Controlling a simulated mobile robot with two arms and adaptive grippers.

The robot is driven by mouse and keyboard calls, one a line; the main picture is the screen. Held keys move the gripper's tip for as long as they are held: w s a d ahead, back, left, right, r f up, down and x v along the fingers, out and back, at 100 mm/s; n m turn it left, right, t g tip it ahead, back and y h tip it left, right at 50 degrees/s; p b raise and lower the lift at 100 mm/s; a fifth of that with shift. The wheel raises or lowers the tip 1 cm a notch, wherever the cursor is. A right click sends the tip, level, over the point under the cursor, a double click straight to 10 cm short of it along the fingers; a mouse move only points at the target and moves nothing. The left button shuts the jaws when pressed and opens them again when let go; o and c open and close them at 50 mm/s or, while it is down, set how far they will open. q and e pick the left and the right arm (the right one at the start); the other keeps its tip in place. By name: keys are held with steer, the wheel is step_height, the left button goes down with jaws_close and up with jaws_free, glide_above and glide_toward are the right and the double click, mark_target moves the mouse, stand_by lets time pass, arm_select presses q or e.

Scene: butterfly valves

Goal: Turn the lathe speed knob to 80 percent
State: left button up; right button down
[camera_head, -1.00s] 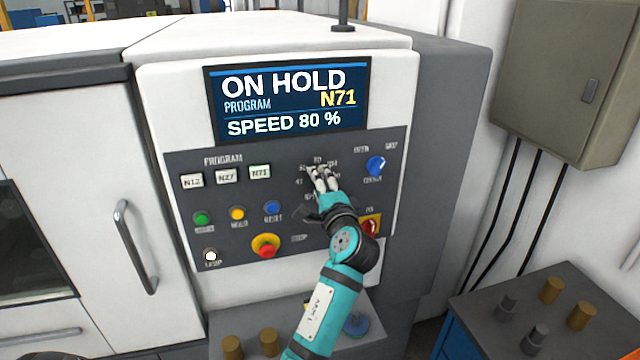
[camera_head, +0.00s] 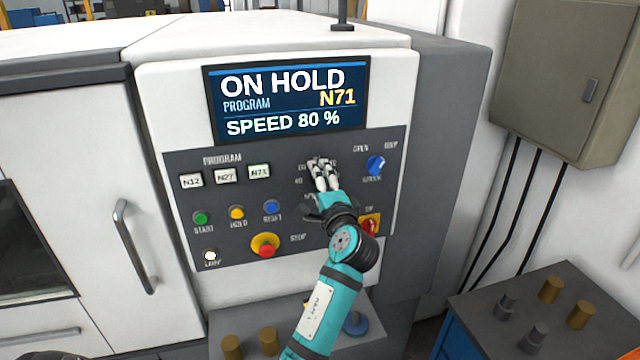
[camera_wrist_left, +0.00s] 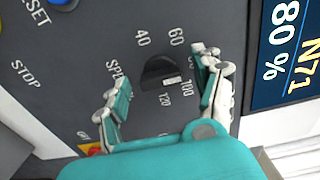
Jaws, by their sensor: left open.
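The dark speed knob (camera_wrist_left: 160,72) sits on the grey control panel (camera_head: 180,165), with a white mark at its lower right in the wrist view. The numbers 40, 60, 100 and 120 show around it; a finger covers the place between 60 and 100. My left gripper (camera_wrist_left: 162,86) is open, with one finger on each side of the knob and a visible gap on the left side. In the head view my left gripper (camera_head: 323,172) hides the knob. The display (camera_head: 288,98) reads ON HOLD, PROGRAM N71, SPEED 80 %. My right gripper is not in view.
A blue knob (camera_head: 376,166) and a red switch on yellow (camera_head: 370,226) sit right of my gripper. A red stop button (camera_head: 265,246) and several coloured buttons lie left. A side table (camera_head: 500,290) with pegs stands at the lower right.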

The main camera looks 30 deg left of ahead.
arm_select(q)
steer(key=v, duration=0.7)
steer(key=shift+s+d, duration=0.15)
steer(key=shift+s, duration=0.05)
